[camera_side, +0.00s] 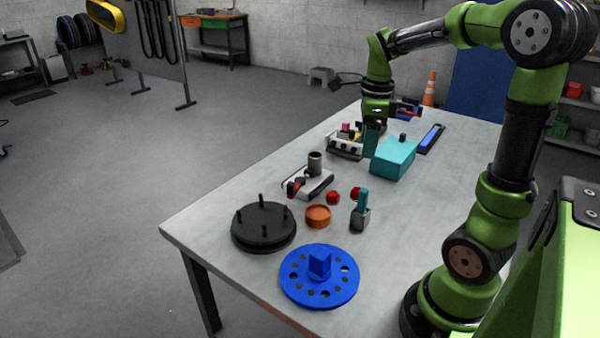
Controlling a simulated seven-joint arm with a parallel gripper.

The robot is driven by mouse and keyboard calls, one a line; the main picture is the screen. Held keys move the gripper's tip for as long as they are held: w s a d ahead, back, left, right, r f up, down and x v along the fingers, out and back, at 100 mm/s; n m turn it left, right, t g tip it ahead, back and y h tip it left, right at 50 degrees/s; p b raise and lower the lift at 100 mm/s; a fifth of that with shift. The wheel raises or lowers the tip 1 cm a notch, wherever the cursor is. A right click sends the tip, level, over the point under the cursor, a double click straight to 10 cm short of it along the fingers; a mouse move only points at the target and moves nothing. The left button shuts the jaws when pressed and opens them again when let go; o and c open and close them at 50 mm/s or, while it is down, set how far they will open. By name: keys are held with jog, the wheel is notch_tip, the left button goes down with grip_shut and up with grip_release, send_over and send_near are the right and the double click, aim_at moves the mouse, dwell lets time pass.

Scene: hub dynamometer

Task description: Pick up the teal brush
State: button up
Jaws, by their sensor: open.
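A small upright teal piece (362,200) stands in a grey block-like holder (360,218) toward the front right of the table; it looks like the teal brush, though it is too small to be sure. My gripper (371,140) points down at the far part of the table, well behind the teal piece. It is beside a rack of small coloured parts (345,146) and the teal box (394,160). The jaws are open; their tips are small and partly hard to make out. I see nothing held between them.
A black disc with pegs (262,228), a blue holed disc (319,280), an orange dish (317,216) and red knobs (333,198) surround the holder. A white tray with a cylinder (308,182) lies behind. The table's left strip (215,210) is clear.

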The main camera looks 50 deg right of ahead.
aim_at(364, 189)
jog(key=f+m, duration=0.2)
jog(key=f, duration=0.1)
jog(key=f+m, duration=0.2)
jog(key=f, duration=0.2)
jog(key=f+m, duration=0.1)
jog(key=f, duration=0.2)
jog(key=shift+s+d+f+m+g, duration=0.15)
jog(key=shift+s+f+m+g, duration=0.15)
jog(key=shift+m, duration=0.1)
jog(key=shift+a+f, duration=0.15)
jog(key=shift+f, duration=1.2)
jog(key=shift+a+f, duration=0.15)
jog(key=shift+f, duration=1.2)
grip_shut()
